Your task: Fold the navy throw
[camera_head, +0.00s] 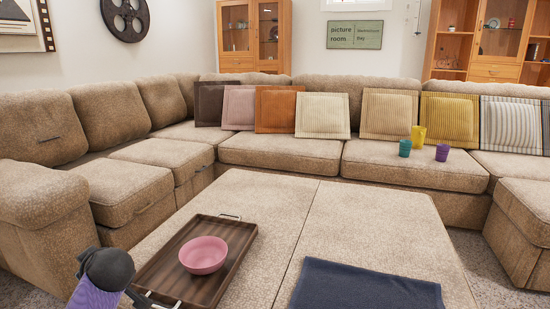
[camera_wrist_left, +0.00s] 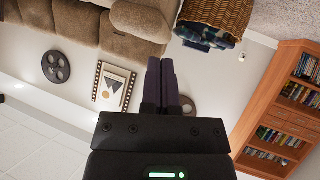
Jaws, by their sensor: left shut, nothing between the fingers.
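The navy throw (camera_head: 365,285) lies flat on the right part of the large beige ottoman (camera_head: 335,210). Its near part is cut off by the bottom edge of the head view, so I cannot tell its full extent or whether it has folded layers. In the left wrist view my left gripper (camera_wrist_left: 162,85) is shut and empty, pointing at the wall and away from the throw. My right gripper is in neither view.
A brown tray (camera_head: 225,229) with a pink bowl (camera_head: 203,254) sits on the ottoman's left half. Three cups (camera_head: 418,136) stand on the sofa seat behind. The ottoman between tray and throw is clear. The wrist view shows a wicker basket (camera_wrist_left: 226,14) and bookcase (camera_wrist_left: 285,100).

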